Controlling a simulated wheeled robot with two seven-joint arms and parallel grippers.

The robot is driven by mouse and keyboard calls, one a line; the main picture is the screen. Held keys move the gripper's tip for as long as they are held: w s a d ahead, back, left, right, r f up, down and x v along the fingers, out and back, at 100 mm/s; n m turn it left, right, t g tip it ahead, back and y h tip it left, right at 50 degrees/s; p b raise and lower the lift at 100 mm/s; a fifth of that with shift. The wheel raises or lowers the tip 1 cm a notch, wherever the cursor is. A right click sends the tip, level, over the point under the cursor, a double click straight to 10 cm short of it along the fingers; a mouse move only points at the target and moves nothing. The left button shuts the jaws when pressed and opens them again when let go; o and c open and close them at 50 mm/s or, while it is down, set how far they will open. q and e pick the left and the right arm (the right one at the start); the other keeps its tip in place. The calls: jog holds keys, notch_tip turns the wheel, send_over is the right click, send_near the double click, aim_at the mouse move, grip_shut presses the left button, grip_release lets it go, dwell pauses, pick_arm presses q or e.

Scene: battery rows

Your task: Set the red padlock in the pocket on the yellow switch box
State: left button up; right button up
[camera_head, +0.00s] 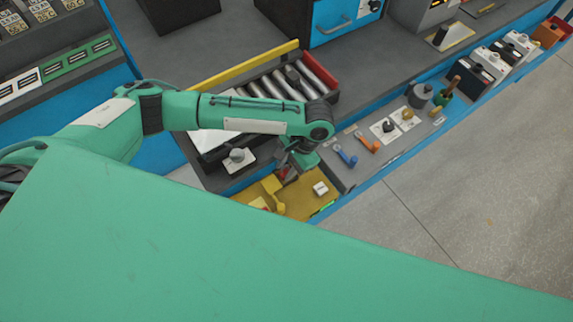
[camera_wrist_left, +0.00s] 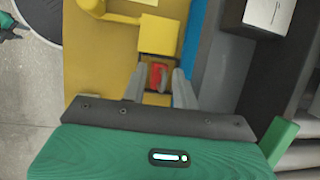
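The red padlock (camera_wrist_left: 157,76) is between the two fingers of my left gripper (camera_wrist_left: 160,80) in the left wrist view. The fingers are close on either side of it, but I cannot tell whether they touch it. The yellow switch box (camera_wrist_left: 110,62) lies beyond and around the fingers, with a raised yellow square part (camera_wrist_left: 158,38) just past the padlock. In the head view my left gripper (camera_head: 293,163) points down over the yellow switch box (camera_head: 300,206), with a bit of red at its fingertips. I cannot tell whether the padlock is inside the pocket. My right gripper is not in view.
A tray with metal rollers (camera_head: 316,75) stands behind my left arm. On the bench to the right are a blue handle (camera_head: 346,157), an orange handle (camera_head: 367,143) and several switches and small boxes. A grey panel with a white-topped block (camera_wrist_left: 268,13) is beside the switch box.

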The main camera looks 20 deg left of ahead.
pick_arm(q)
jog(key=shift+o, duration=0.7)
jog(key=shift+r, duration=0.25)
jog(key=b+v, duration=0.1)
jog(key=v, duration=1.1)
jog(key=shift+s+a+f, duration=0.1)
